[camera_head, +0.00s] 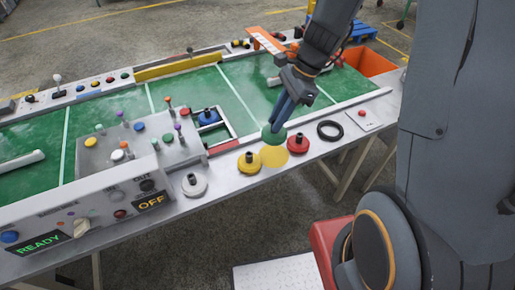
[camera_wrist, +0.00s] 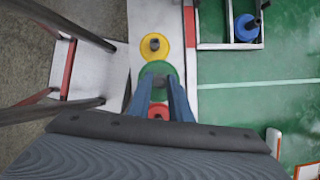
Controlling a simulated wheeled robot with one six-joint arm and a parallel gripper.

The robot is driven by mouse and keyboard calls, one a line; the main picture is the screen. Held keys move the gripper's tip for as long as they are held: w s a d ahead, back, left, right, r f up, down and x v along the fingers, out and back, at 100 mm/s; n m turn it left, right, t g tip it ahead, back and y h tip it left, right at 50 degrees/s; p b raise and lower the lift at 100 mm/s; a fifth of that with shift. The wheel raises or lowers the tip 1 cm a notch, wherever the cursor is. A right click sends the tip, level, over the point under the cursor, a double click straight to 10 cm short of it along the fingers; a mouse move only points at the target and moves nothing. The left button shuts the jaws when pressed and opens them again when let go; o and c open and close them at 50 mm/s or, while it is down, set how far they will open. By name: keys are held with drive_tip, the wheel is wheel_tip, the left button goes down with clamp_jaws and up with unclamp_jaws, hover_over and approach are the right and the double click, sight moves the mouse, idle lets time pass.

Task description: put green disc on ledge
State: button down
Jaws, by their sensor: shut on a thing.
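The green disc (camera_head: 274,135) is held between the fingertips of my gripper (camera_head: 277,126), over the white ledge (camera_head: 225,175) along the table's front. A flat yellow round spot (camera_head: 274,157) shows on the ledge, just below the disc in the head view. In the wrist view, the green disc (camera_wrist: 158,70) sits between my gripper's fingers (camera_wrist: 160,84) and covers the place between the yellow disc (camera_wrist: 154,45) and the red disc (camera_wrist: 158,112). The disc looks raised off the ledge; its exact height is hard to tell.
On the ledge stand a white disc (camera_head: 194,185), the yellow disc (camera_head: 249,163) and the red disc (camera_head: 298,144); a black ring (camera_head: 330,130) lies further right. A blue disc (camera_head: 208,117) sits in a frame behind. A control box (camera_head: 110,195) with knobs stands at left.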

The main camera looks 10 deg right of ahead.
drive_tip(key=f, duration=0.4)
drive_tip(key=shift+d+f, duration=0.25)
drive_tip(key=shift+f, duration=0.1)
drive_tip(key=shift+f+p, duration=0.45)
drive_tip(key=shift+f, duration=1.75)
drive_tip(key=shift+f, duration=0.15)
drive_tip(key=c, duration=1.6)
unclamp_jaws()
